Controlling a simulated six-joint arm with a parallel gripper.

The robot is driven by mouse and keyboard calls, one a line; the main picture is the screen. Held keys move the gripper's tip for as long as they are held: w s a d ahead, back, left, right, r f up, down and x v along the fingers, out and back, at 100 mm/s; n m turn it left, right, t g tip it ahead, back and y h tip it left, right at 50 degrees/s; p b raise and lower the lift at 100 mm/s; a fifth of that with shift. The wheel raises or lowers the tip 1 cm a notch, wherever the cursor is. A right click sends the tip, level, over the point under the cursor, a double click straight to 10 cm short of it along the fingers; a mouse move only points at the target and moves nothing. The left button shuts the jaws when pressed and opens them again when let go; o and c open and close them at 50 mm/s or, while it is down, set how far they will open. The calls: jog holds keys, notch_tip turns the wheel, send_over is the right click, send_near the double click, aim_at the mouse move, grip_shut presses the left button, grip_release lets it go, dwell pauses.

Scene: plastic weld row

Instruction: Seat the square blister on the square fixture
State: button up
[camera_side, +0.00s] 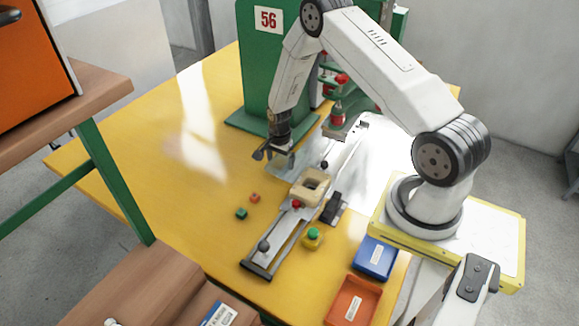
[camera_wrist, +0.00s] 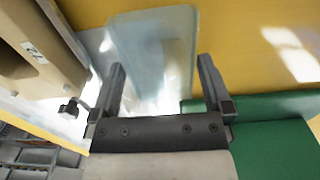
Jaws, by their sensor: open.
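My gripper (camera_side: 275,153) is open above the yellow table, in front of the green press. In the wrist view its two fingers (camera_wrist: 161,70) stand apart with a clear, see-through blister (camera_wrist: 155,35) beyond and between them. The blister also shows faintly under the gripper in the side view (camera_side: 283,162); whether the fingers touch it I cannot tell. The beige fixture (camera_side: 300,192) with a squarish opening sits on the slide rail, to the right of and nearer the camera than the gripper. Its labelled side shows at the left of the wrist view (camera_wrist: 18,65).
The green press (camera_side: 257,75) marked 56 stands behind the gripper. A green-button box (camera_side: 312,239), a blue tray (camera_side: 372,262) and an orange tray (camera_side: 345,310) lie right.

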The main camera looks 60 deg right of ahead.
jog(key=c, duration=0.7)
jog(key=shift+o, duration=0.2)
jog(key=shift+r, duration=0.1)
jog(key=shift+r, duration=2.15)
jog(key=shift+s, duration=0.1)
jog(key=s+a+r, duration=0.2)
jog(key=s, duration=0.4)
jog(key=s+a+r, duration=0.2)
jog(key=s, duration=0.4)
jog(key=shift+s, duration=0.3)
